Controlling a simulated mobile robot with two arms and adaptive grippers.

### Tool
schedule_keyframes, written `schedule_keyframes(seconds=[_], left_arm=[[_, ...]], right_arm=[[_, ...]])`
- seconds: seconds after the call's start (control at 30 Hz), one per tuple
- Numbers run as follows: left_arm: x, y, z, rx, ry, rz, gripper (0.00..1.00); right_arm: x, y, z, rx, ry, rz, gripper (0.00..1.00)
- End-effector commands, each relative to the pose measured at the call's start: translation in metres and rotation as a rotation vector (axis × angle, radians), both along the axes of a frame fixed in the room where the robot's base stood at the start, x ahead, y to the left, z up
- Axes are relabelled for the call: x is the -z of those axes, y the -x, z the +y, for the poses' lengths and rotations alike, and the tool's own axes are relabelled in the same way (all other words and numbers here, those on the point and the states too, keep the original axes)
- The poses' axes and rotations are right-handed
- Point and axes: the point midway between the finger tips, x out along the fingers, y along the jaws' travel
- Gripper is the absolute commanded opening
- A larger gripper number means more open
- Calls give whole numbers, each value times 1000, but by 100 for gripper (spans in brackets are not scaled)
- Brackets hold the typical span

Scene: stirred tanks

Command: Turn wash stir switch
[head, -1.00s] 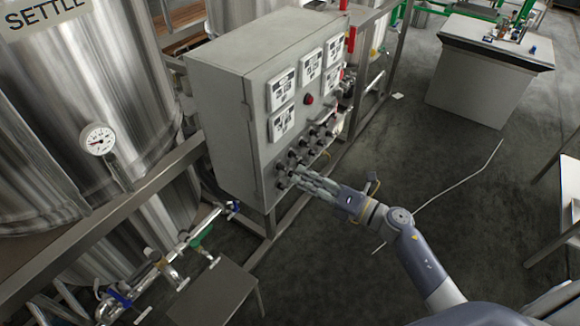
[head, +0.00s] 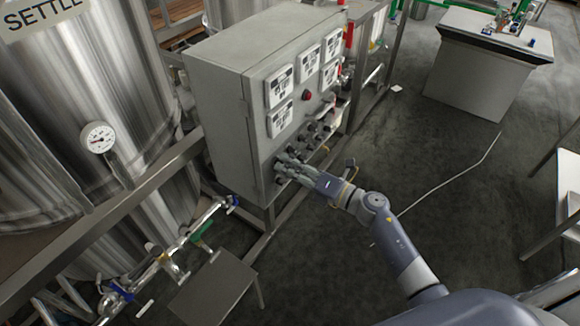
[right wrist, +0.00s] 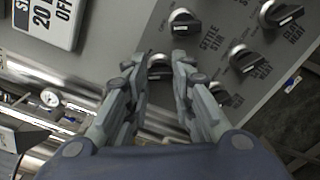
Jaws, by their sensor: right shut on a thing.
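The grey control box (head: 222,130) has several black rotary switches low on its front panel. My right gripper (head: 286,163) is at the lower rows of these switches. In the right wrist view its two fingers are closed around a black switch knob (right wrist: 160,70), one finger on each side. The fingers hide much of that knob and its label, so I cannot read its name. The knob above it (right wrist: 184,20) stands beside lettering that seems to read "SETTLE STIR". My left gripper is not in view.
Other knobs (right wrist: 246,58) sit close to the right of my fingers. Framed displays (head: 280,87) and a red button (head: 307,95) are higher on the panel. A steel tank (head: 60,130) stands left of the box. Dark floor (head: 440,150) lies open to the right.

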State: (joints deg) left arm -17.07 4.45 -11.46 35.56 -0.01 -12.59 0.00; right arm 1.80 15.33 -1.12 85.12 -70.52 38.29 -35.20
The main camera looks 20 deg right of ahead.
Motion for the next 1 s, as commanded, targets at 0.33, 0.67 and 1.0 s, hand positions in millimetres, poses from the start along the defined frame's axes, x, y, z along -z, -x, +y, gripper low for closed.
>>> schedule_keyframes(seconds=[0.33, 0.67, 1.0], left_arm=[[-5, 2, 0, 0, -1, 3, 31], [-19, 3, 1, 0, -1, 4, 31], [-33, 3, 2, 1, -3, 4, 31]], right_arm=[[0, 0, -1, 1, -51, 44, 0], [-1, 0, -1, 0, -248, 199, 0], [-1, 0, -1, 1, -501, 396, 0]])
